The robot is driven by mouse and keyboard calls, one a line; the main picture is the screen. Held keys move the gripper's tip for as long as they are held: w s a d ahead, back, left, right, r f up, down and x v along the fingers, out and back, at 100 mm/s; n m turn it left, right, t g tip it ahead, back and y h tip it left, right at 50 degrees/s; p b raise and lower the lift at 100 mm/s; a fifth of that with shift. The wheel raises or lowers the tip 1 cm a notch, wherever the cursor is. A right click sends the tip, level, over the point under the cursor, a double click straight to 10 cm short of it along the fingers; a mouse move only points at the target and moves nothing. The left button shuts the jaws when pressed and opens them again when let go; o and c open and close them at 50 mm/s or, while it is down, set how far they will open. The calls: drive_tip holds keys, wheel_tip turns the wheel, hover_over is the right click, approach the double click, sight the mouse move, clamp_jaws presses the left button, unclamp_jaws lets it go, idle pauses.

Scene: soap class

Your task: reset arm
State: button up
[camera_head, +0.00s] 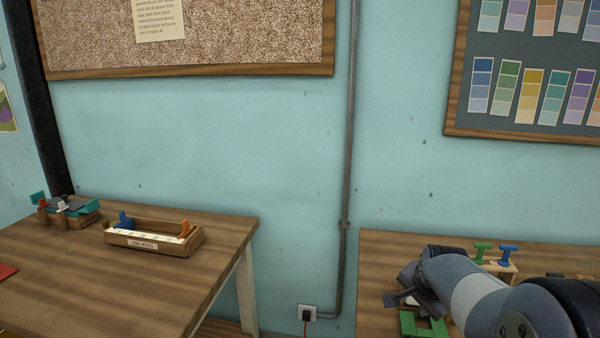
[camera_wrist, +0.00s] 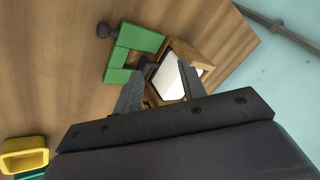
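My gripper (camera_head: 408,290) is at the right in the head view, over the left part of the right wooden table (camera_head: 385,255). In the wrist view my gripper (camera_wrist: 160,74) has its two dark fingers spread apart, with nothing seen clamped between them. Beyond the fingertips is a wooden box (camera_wrist: 190,54) with a white piece (camera_wrist: 168,78) in it. I cannot tell how far below the fingers it lies. My arm hides much of the right table in the head view.
A green bracket-shaped piece (camera_head: 408,322) lies by my gripper; it also shows in the wrist view (camera_wrist: 118,62). Green (camera_head: 482,250) and blue (camera_head: 507,251) stamp-like pieces stand behind my arm. A yellow container (camera_wrist: 24,155) is at lower left. The left table (camera_head: 120,290) holds a wooden tray (camera_head: 190,243).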

drive_tip(key=w+g+p, duration=0.1)
drive_tip(key=p, duration=0.2)
drive_tip(key=w+r+g+p, duration=0.1)
drive_tip(key=w+g+p, duration=0.1)
drive_tip(key=p, duration=0.2)
drive_tip(key=w+d+g+p, duration=0.1)
drive_tip(key=p, duration=0.2)
drive_tip(key=shift+w+r+y, duration=0.25)
drive_tip(key=shift+r+y, duration=0.05)
drive_tip(key=shift+y, duration=0.1)
drive_tip(key=shift+s+a, duration=0.1)
